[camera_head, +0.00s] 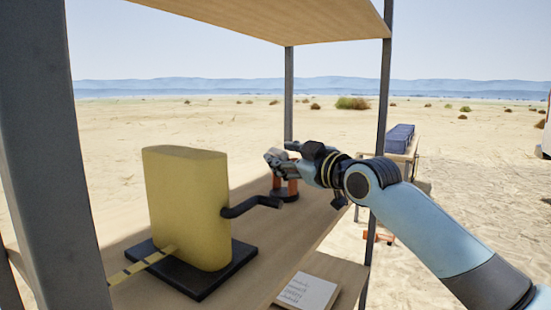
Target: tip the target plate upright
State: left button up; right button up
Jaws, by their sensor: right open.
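My right arm comes in from the right, and its gripper (274,157) is over the far part of the wooden shelf (306,221). The gripper is seen from the side and is small, and its jaws are open. An orange and dark object (285,188) stands on the shelf just below the gripper; I cannot tell whether they touch. I cannot make out a target plate in this view. My left gripper is not in view.
A yellow block-like device (187,207) with a dark crank (252,205) stands on a black base (238,254) on the shelf. Metal posts (289,95) and an upper board (285,18) frame the space. A lower board holds a white sign (307,291). A blue crate (399,139) sits on a table behind.

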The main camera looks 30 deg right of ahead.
jog(key=shift+w+a, duration=0.2)
jog(key=shift+w, duration=1.25)
jog(key=c, duration=0.3)
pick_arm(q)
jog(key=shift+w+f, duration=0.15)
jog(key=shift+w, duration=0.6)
pick_arm(e)
grip_shut()
